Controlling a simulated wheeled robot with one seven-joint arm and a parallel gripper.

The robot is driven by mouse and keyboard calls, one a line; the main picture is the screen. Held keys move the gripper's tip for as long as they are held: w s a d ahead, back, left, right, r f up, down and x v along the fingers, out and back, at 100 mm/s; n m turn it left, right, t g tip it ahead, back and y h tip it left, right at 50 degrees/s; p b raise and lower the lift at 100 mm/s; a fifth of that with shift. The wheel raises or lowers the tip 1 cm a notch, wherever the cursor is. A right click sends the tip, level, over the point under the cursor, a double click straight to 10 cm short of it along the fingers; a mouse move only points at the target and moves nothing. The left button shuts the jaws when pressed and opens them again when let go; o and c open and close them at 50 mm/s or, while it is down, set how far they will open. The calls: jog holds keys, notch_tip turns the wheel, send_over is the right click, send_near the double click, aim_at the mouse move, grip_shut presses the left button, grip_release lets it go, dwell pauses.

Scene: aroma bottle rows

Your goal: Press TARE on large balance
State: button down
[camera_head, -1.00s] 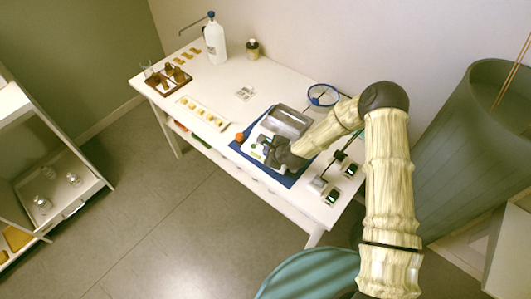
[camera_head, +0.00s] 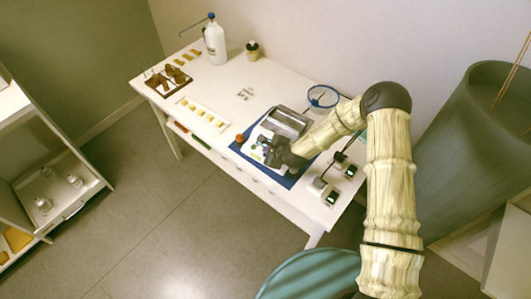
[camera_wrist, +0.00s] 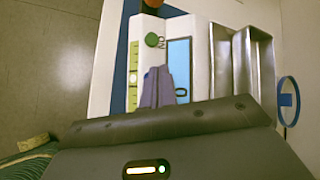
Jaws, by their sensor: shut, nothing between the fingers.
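The large balance (camera_head: 258,137) is white with a steel pan (camera_head: 289,122) and stands on a blue mat (camera_head: 293,183). In the wrist view its front panel shows a round green button (camera_wrist: 152,40) beside the letters "ON", a blue display (camera_wrist: 179,66) and a yellow-green strip (camera_wrist: 133,75). My gripper (camera_head: 272,151) is over this panel. In the wrist view my gripper's fingers (camera_wrist: 157,76) are together and empty, between the strip and the display. They hide the panel part beneath them, and no TARE label is readable. I cannot tell whether the tips touch the panel.
Two small devices with dark displays (camera_head: 332,197) stand right of the mat. An orange-red knob-like thing (camera_head: 239,138) is at the mat's left edge. A blue ring (camera_head: 322,96) stands behind the balance. A white tray (camera_head: 203,115) and a bottle (camera_head: 215,42) are farther left.

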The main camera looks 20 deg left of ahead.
jog(key=shift+r, duration=0.2)
jog(key=shift+r+p, duration=1.6)
jog(key=shift+r, duration=0.85)
jog(key=s+d+r+n+g+h, duration=0.1)
jog(key=s+d+r+n+h, duration=0.15)
jog(key=d+r+n, duration=0.6)
jog(key=s+d+r+n+g+h, duration=0.1)
jog(key=s+d+r+n+h, duration=0.15)
jog(key=d+r, duration=0.6)
jog(key=s+d+r+n+h, duration=0.1)
jog(key=s+d+r+n, duration=0.2)
jog(key=s+d, duration=0.4)
jog(key=s+d+r+n+g+h, duration=0.1)
jog(key=s+d+r+n, duration=0.2)
jog(key=s+d, duration=0.4)
jog(key=shift+s+d+r, duration=0.25)
jog(key=shift+d+r, duration=0.45)
jog(key=shift+d, duration=0.1)
